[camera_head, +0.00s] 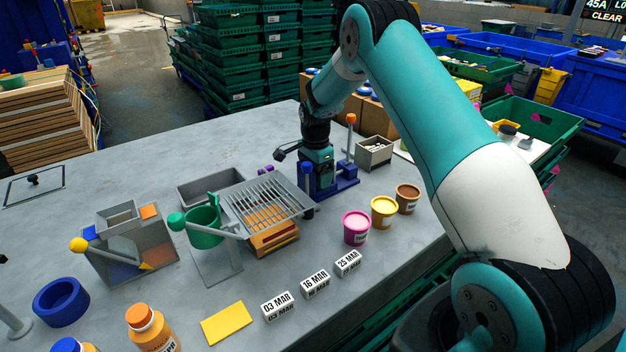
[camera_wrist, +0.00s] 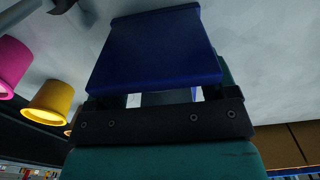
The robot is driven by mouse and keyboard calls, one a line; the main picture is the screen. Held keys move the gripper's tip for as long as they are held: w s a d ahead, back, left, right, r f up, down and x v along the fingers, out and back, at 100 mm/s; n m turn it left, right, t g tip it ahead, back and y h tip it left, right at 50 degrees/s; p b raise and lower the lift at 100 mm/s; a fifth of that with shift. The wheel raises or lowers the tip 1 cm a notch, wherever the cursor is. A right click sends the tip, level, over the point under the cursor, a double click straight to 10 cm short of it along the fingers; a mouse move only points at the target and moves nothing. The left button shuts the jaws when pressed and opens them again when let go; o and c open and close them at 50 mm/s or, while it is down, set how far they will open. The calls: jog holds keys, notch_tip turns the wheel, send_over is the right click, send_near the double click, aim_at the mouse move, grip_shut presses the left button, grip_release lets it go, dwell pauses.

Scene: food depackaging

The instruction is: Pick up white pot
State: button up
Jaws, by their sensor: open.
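I cannot make out a white pot in either view. The lidded pots that show are a pink pot (camera_head: 356,228), a yellow pot (camera_head: 384,212) and a brown pot (camera_head: 407,198), in a row on the grey table's right side. My gripper (camera_head: 318,178) points down at the back of the row, by a dark blue stand (camera_head: 343,187). It is open, with no pot seen between its jaws. The wrist view shows the pink pot (camera_wrist: 12,62) and yellow pot (camera_wrist: 50,103) at the left, and a blue block in front of my gripper (camera_wrist: 160,98).
A metal grate (camera_head: 265,205) on a wooden-looking box stands left of my gripper, beside a green cup (camera_head: 204,230) on a stand. A small grey bin (camera_head: 374,155) is behind the stand. Date blocks (camera_head: 316,284) and a yellow card (camera_head: 226,323) lie in front.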

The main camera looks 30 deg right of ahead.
jog(key=shift+c, duration=0.3)
jog(key=c, duration=1)
jog(key=shift+c, duration=0.4)
jog(key=shift+r, duration=0.15)
